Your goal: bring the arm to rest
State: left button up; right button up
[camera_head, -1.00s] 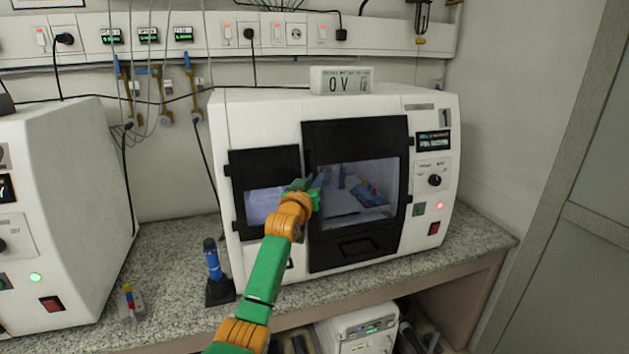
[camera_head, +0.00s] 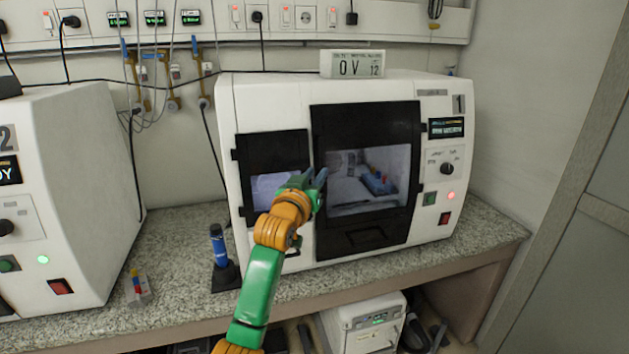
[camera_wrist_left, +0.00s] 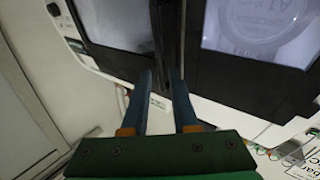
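My left gripper (camera_head: 321,180) is in front of the white machine numbered 1 (camera_head: 285,95), by the left edge of its closed dark-framed door (camera_head: 365,117). In the left wrist view, the two blue-tipped fingers (camera_wrist_left: 162,78) stand apart with nothing between them. They point at the seam between the two dark panels. I cannot tell if they touch the machine. My green and orange left arm reaches up from the bottom of the head view. My right gripper is not in view.
A blue rack (camera_head: 378,183) shows through the door window. A blue-topped tool in a dark stand (camera_head: 219,250) and a small block with coloured parts (camera_head: 137,287) are on the speckled counter (camera_head: 180,262). A second white machine (camera_head: 85,170) stands at left.

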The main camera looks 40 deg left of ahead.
pick_arm(q)
jog(key=shift+s, duration=0.2)
dwell(0.3)
